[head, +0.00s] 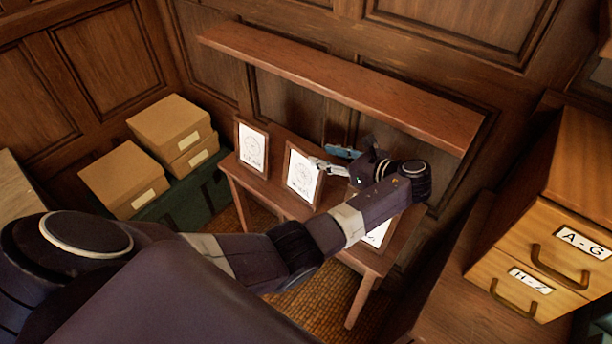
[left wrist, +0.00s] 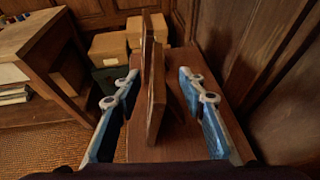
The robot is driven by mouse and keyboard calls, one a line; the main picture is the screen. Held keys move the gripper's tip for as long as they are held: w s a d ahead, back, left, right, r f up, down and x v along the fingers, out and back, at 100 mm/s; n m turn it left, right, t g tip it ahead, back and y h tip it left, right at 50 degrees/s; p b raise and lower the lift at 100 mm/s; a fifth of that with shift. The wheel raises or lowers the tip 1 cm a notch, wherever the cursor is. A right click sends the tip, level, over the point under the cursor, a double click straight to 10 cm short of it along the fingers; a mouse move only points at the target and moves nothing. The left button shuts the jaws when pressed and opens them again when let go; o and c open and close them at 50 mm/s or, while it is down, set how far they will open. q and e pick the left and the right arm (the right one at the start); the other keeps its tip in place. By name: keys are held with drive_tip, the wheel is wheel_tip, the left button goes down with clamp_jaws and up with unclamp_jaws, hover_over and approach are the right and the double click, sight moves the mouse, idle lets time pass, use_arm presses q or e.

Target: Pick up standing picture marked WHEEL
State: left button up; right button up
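Three framed pictures stand on a narrow wooden table (head: 272,196): a left one (head: 252,147), a middle one (head: 301,174) and a right one (head: 378,236) mostly hidden by my arm. Each of the first two has a round drawing with a caption below; the captions are too blurred to tell surely which says WHEEL. My left gripper (head: 326,159) is at the middle picture's right edge. In the left wrist view, its blue fingers (left wrist: 159,76) are open, one on each side of an edge-on picture (left wrist: 156,105), with gaps. Another picture (left wrist: 147,42) stands beyond.
A wooden shelf (head: 340,80) runs along the wall above the table. Cardboard boxes (head: 125,180) sit on a green chest (head: 190,205) at left. A cabinet with labelled drawers (head: 555,250) stands at right. The wall is close behind the table.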

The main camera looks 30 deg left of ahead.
sight(309, 153)
use_arm(q)
drive_tip(key=shift+s+a, duration=0.1)
drive_tip(key=shift+a, duration=0.4)
drive_tip(key=p+x, duration=0.1)
drive_tip(key=x, duration=0.5)
drive_tip(key=shift+d+f+p, duration=0.15)
drive_tip(key=shift+f+p, duration=0.05)
drive_tip(key=shift+p, duration=0.1)
drive_tip(key=shift+a+f, duration=0.15)
drive_tip(key=shift+a, duration=0.25)
drive_tip(key=shift+c, duration=0.9)
clamp_jaws()
use_arm(e)
drive_tip(key=shift+d+r, duration=0.25)
drive_tip(key=shift+r, duration=0.55)
